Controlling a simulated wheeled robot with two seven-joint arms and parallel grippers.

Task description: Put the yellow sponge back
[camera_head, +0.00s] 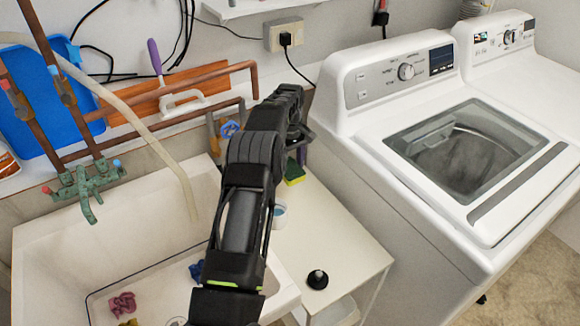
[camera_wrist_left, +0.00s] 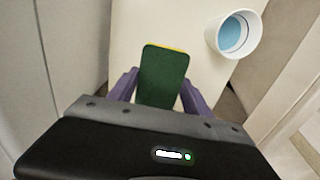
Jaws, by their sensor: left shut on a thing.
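The yellow sponge (camera_head: 294,172) shows partly behind my left arm in the head view, near the back of the small white side table (camera_head: 335,235). It has a dark green face and a yellow side. In the left wrist view the sponge (camera_wrist_left: 164,72) stands between the two purple fingers of my left gripper (camera_wrist_left: 161,88), green face toward the camera. The gripper is shut on it. My arm hides most of the gripper in the head view. I cannot tell if the sponge touches the table. My right gripper is not in view.
A white cup with blue inside (camera_wrist_left: 234,34) stands beside the sponge. A black round object (camera_head: 317,279) sits on the table's front part. The sink (camera_head: 130,235) holds crumpled cloths (camera_head: 122,304). The washing machine (camera_head: 440,150) stands close on the right.

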